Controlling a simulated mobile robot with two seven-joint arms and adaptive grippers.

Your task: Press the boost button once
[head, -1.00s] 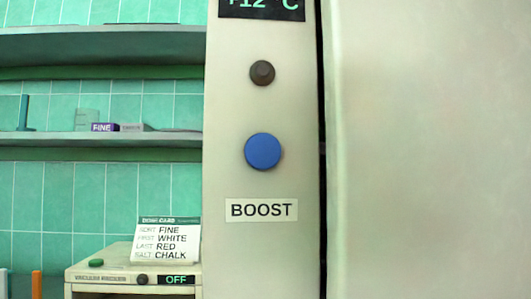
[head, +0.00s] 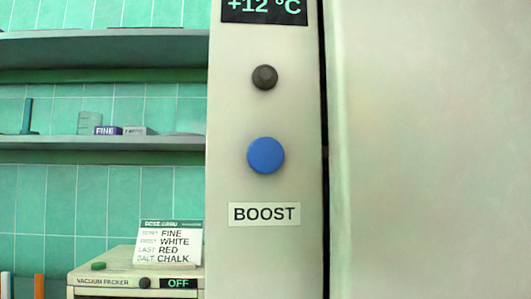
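The boost button (head: 266,155) is a round blue button on a pale upright panel (head: 225,180). A white label reading BOOST (head: 265,214) is just below it. A smaller dark knob (head: 264,78) is above it, and a dark display (head: 264,9) at the top reads +12 °C. Neither of my grippers shows in the head view, and nothing covers the button.
A wide pale door or panel (head: 430,150) fills the right side, past a dark vertical gap. At left, shelves (head: 100,143) hold small boxes. Below stands a vacuum packer (head: 110,283) reading OFF, with a dose card (head: 168,243) on top.

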